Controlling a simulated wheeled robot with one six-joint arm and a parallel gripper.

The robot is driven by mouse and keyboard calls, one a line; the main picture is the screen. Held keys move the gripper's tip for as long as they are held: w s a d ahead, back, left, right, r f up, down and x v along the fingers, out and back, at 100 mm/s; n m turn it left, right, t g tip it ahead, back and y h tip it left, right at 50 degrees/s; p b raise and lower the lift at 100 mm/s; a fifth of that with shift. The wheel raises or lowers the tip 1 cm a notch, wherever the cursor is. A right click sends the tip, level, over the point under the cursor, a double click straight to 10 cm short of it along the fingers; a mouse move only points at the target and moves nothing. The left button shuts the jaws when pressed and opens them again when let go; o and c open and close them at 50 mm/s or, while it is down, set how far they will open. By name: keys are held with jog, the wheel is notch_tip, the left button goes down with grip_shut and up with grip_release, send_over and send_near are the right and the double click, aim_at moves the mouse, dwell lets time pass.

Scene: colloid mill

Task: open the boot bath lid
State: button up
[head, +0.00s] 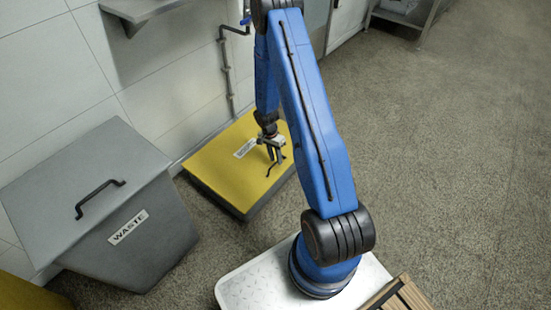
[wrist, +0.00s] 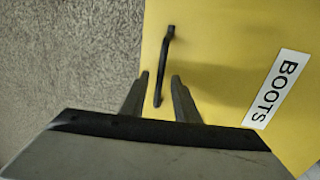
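The boot bath is a low box on the floor with a flat yellow lid (head: 222,173), lying closed against the wall. A label reading BOOTS (wrist: 276,88) is on the lid. The lid's black handle (wrist: 164,65) stands near one edge; in the head view the handle (head: 274,171) shows just below my gripper. My gripper (head: 276,158) is over the lid, pointing down. In the wrist view its two fingers (wrist: 159,82) are apart, with the handle's near end showing between them. I cannot tell whether the fingers touch the handle.
A grey waste bin (head: 125,240) with a handled lid (head: 80,175) stands left of the boot bath. A pipe (head: 227,70) runs down the wall behind it. A metal shelf (head: 135,12) juts from the wall above. The floor (head: 440,150) to the right is clear.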

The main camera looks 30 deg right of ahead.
grip_shut()
jog(key=shift+w+r, duration=0.1)
jog(key=shift+r, duration=0.05)
